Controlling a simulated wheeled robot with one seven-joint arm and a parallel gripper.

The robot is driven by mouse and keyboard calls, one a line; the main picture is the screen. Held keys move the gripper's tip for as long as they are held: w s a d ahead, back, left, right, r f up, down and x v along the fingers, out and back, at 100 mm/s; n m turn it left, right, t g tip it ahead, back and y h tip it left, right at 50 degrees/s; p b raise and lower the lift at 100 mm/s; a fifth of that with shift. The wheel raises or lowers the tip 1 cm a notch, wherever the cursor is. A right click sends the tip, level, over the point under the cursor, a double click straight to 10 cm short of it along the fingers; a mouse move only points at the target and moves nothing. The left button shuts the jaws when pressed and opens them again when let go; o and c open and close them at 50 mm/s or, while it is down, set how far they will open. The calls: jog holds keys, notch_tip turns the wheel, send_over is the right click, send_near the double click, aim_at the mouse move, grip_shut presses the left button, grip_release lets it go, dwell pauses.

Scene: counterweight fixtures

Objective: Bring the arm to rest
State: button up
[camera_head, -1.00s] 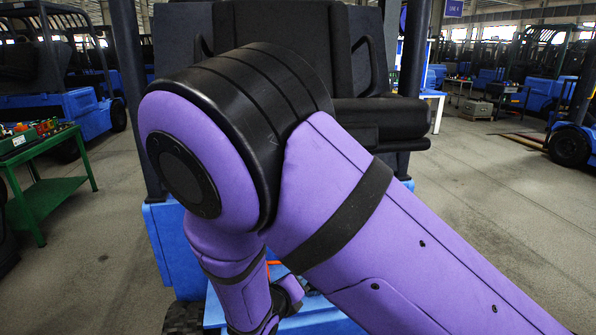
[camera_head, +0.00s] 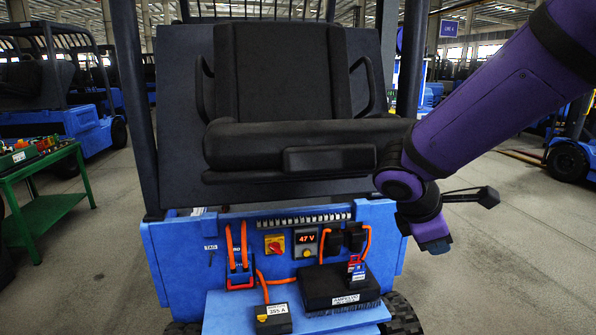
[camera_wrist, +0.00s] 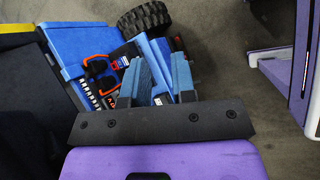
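My purple arm (camera_head: 520,85) comes in from the upper right in the head view and bends down beside the truck's right side. My gripper (camera_head: 434,240) hangs at the right edge of the blue truck, over the floor, apart from the panel as far as I can see. In the wrist view its two blue fingers (camera_wrist: 163,78) stand apart with a gap between them and nothing held. The blue truck (camera_head: 185,255) faces me with a black seat (camera_head: 280,75), an orange-cabled connector (camera_head: 240,280), a display reading 47 V (camera_head: 306,239) and a black box (camera_head: 340,287).
A small box marked 355 A (camera_head: 272,318) sits on the truck's front step. A green table (camera_head: 45,205) with coloured parts stands at the left. Other blue trucks (camera_head: 60,120) line the hall. Grey floor (camera_head: 500,270) is open at the right.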

jog(key=s+d+r+m+t+y, duration=0.1)
jog(key=s+d+r+m+y, duration=0.1)
jog(key=s+r+m, duration=0.3)
jog(key=s+d+r+m+t+y, duration=0.1)
jog(key=s+d+r+m+y, duration=0.2)
jog(key=s+m, duration=0.7)
notch_tip(320, 180, up, 3)
jog(key=shift+s+d+f+m+t+y, duration=0.2)
jog(key=shift+s+m+t+y, duration=0.2)
jog(key=shift+s+y, duration=0.45)
